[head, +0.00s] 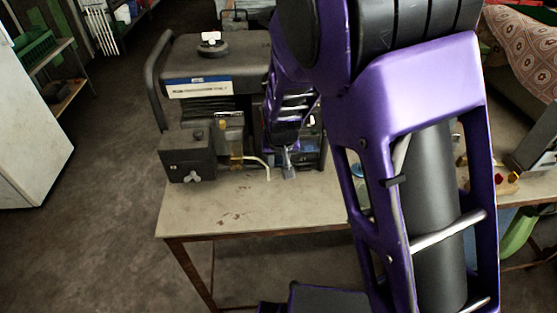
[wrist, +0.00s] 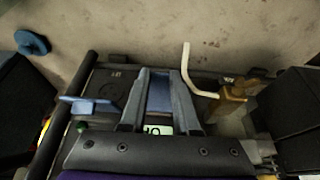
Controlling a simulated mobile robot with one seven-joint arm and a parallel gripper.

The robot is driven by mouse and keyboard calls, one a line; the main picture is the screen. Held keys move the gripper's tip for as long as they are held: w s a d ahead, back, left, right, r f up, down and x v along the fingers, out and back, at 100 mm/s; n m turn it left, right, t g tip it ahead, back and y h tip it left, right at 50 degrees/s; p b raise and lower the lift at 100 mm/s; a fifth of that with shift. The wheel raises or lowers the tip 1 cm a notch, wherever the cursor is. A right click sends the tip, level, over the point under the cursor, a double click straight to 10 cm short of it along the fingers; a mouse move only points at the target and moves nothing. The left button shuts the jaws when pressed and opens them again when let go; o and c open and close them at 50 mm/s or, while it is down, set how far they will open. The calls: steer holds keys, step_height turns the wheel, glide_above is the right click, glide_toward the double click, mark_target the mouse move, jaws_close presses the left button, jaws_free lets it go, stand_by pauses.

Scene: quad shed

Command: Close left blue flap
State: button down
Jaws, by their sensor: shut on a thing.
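My gripper (head: 288,168) is at the front face of the dark generator (head: 225,62) on the table. In the wrist view my gripper (wrist: 158,82) has its two grey fingers on either side of a blue flap (wrist: 158,95), shut on it. In the head view my arm and fingers largely hide this flap, and its exact angle cannot be told. A second blue flap (wrist: 90,106) sticks out from the panel to the left in the wrist view, apart from the fingers.
A brass valve (head: 236,158) with a bent cream pipe (wrist: 197,72) stands close beside the gripper. A dark box (head: 187,156) sits at the generator's left. The table's front (head: 250,215) is bare.

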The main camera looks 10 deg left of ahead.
steer(key=f+t+b, duration=0.1)
steer(key=b, duration=0.1)
steer(key=f+t+b, duration=0.1)
steer(key=t+b, duration=0.1)
steer(key=f+t+y+b, duration=0.1)
steer(key=b, duration=0.1)
steer(key=shift+w+a+f+t, duration=0.1)
steer(key=shift+w+t, duration=0.2)
steer(key=shift+w, duration=0.05)
steer(key=t+b, duration=0.2)
steer(key=b, duration=0.1)
steer(key=shift+w+f+y, duration=0.3)
steer(key=shift+w+f, duration=0.05)
steer(key=shift+w+a+t+b, duration=0.15)
steer(key=shift+w+t+b, duration=0.15)
steer(key=shift+t+b, duration=0.75)
steer(key=shift+y, duration=0.3)
steer(key=c, duration=0.6)
jaws_free()
steer(key=shift+c, duration=0.2)
